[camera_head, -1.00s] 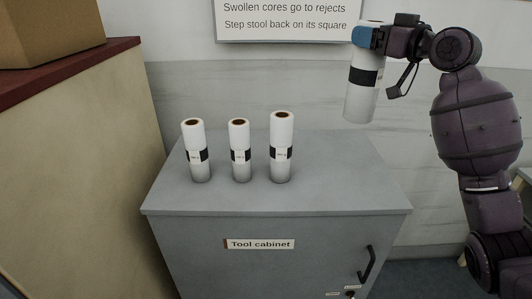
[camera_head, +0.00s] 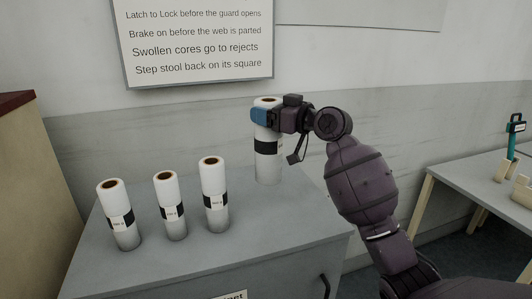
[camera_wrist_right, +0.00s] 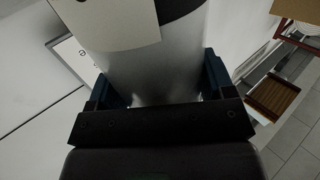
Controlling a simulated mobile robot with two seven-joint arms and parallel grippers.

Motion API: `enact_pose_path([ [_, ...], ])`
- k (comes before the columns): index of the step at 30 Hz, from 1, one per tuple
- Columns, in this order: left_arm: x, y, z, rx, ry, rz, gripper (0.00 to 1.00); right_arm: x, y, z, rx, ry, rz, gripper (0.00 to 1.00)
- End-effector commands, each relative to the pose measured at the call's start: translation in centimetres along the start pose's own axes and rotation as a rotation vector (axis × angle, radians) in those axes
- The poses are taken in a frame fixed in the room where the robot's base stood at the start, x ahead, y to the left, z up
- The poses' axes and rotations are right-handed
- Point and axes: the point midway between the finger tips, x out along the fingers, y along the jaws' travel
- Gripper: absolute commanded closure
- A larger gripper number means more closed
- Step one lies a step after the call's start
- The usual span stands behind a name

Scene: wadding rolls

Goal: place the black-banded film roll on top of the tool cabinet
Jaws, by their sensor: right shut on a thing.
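My right gripper (camera_head: 266,115) is shut on a white film roll with a black band (camera_head: 268,147), gripping it near its top. The roll is upright at the back right of the tool cabinet (camera_head: 268,248); whether its base touches the top I cannot tell. In the right wrist view the held roll (camera_wrist_right: 155,70) fills the space between the blue fingers, with a pale label and a dark band. Three more black-banded rolls stand upright on the cabinet: left (camera_head: 113,195), middle (camera_head: 168,190) and right (camera_head: 212,180). My left gripper is not in view.
A sign (camera_head: 195,40) hangs on the wall behind. A grey table (camera_head: 480,188) with a teal-handled tool (camera_head: 514,130) stands at the right. A red-topped beige unit (camera_head: 30,190) is at the left. The cabinet top is bare in front of the held roll.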

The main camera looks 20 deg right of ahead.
Motion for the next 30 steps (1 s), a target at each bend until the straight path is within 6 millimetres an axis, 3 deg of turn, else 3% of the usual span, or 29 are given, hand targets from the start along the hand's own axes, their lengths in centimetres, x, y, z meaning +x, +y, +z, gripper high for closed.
enact_pose_path([
  [9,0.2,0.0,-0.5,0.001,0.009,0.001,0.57,0.0,0.0,5.3,0.001,0.004,0.000,0.94],
  [16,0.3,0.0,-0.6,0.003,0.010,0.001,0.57,0.0,0.0,6.7,0.000,0.004,0.000,0.94],
  [24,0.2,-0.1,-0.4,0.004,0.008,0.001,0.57,0.0,0.0,9.9,0.001,0.004,0.001,0.94],
  [30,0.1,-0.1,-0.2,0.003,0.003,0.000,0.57,0.0,0.0,10.4,-0.002,0.005,0.000,0.94],
])
